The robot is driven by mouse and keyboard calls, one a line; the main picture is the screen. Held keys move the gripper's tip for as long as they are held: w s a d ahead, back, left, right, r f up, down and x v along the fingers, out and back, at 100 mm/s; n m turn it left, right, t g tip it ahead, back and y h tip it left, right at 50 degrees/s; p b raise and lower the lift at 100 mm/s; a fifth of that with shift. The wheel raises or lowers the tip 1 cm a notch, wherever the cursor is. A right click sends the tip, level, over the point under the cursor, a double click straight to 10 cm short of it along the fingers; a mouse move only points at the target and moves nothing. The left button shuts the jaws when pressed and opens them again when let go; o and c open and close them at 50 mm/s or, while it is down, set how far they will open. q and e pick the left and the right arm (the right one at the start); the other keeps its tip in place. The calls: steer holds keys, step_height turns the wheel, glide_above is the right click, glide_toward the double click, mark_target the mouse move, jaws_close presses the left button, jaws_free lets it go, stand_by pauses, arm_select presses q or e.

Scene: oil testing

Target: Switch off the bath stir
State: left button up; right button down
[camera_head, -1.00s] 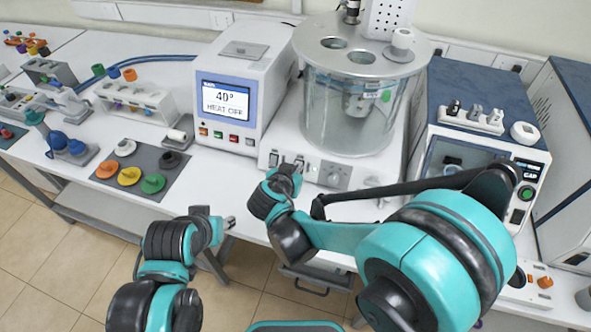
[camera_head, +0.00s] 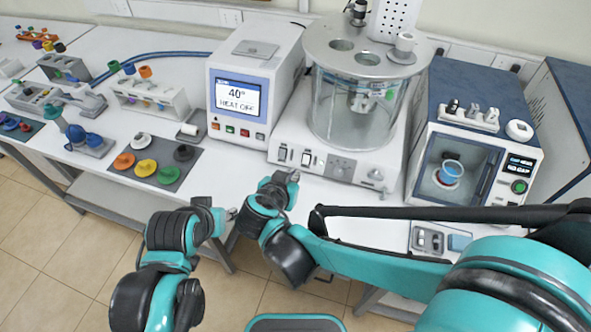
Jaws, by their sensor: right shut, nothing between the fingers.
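The bath is a clear glass cylinder (camera_head: 352,112) under a round metal lid with holes. It stands on a white base (camera_head: 375,160) with two small rocker switches, the left switch (camera_head: 282,153) and the right switch (camera_head: 306,159), and a grey knob (camera_head: 341,169) on its front. The switch positions are too small to read. My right gripper (camera_head: 292,178) is shut and empty, in front of and below the switches, apart from them. My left gripper (camera_head: 231,214) is at the table's front edge, away from the bath; its fingers are too small to read.
The white heater unit (camera_head: 257,63) left of the bath shows "40°, HEAT OFF". A blue-topped oven (camera_head: 480,90) stands on the right. A grey mat (camera_head: 193,170) with coloured knobs and a rack (camera_head: 150,103) stand on the left. Little free table lies before the bath.

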mark_target(305, 162)
steer(key=shift+s+a, duration=0.1)
steer(key=shift+s+a+f+b, duration=0.2)
steer(key=shift+f+b, duration=0.05)
steer(key=shift+b, duration=0.5)
steer(key=b+x, duration=0.4)
steer(key=x, duration=0.9)
steer(key=shift+w+d+f+b, duration=0.1)
steer(key=shift+w+f+b, duration=0.15)
steer(key=shift+w+b, duration=0.2)
